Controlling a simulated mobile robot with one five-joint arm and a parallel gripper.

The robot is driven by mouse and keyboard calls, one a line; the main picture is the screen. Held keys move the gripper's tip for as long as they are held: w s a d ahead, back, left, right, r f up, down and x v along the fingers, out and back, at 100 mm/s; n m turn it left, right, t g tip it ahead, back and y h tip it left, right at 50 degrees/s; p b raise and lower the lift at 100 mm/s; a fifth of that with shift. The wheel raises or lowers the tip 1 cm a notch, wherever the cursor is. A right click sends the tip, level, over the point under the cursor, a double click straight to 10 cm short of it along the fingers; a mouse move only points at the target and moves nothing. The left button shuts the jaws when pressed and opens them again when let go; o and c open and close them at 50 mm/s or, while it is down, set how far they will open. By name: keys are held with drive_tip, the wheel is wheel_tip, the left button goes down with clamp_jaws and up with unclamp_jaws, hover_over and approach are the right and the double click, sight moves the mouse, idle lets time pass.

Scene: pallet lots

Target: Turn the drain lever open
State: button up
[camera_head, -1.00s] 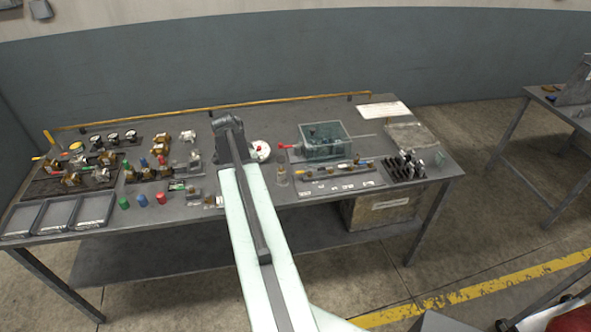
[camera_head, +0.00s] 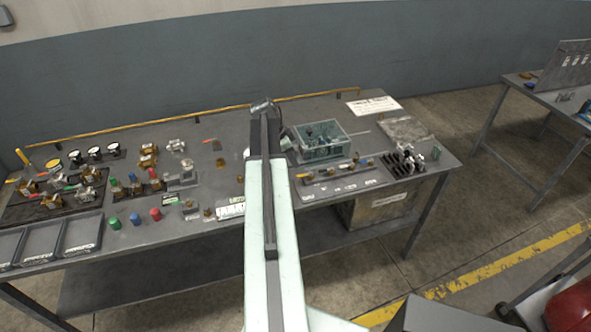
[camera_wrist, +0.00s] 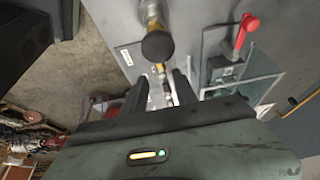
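A lever with a red handle (camera_wrist: 243,30) shows at the upper right of the wrist view. It is on a dark valve body (camera_wrist: 222,68) beside a clear-walled tank (camera_wrist: 262,84). In the head view the tank (camera_head: 328,152) stands on the bench, and my arm hides the red handle. My gripper (camera_wrist: 160,90) is open and empty, with its two fingers apart. The red handle is to the right of and beyond the fingers, not between them. A round dark knob (camera_wrist: 158,45) on a brass stem is just ahead of the fingers.
The bench (camera_head: 225,130) carries valves and fittings at left, and grey trays (camera_head: 80,236) at its left front. A rack of dark fittings (camera_head: 405,163) stands right of the tank. A white sign (camera_head: 374,105) lies behind. A second table (camera_head: 560,105) is at right.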

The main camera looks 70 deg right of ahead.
sight(303, 175)
drive_tip(key=b+x, duration=0.6)
drive_tip(key=x, duration=0.1)
drive_tip(key=shift+a+f+b, duration=0.1)
drive_tip(key=shift+f+b, duration=0.05)
drive_tip(key=shift+b, duration=0.2)
drive_tip(key=shift+s+f+b, duration=0.25)
drive_tip(key=shift+f+b, duration=0.15)
drive_tip(key=shift+r, duration=0.1)
clamp_jaws()
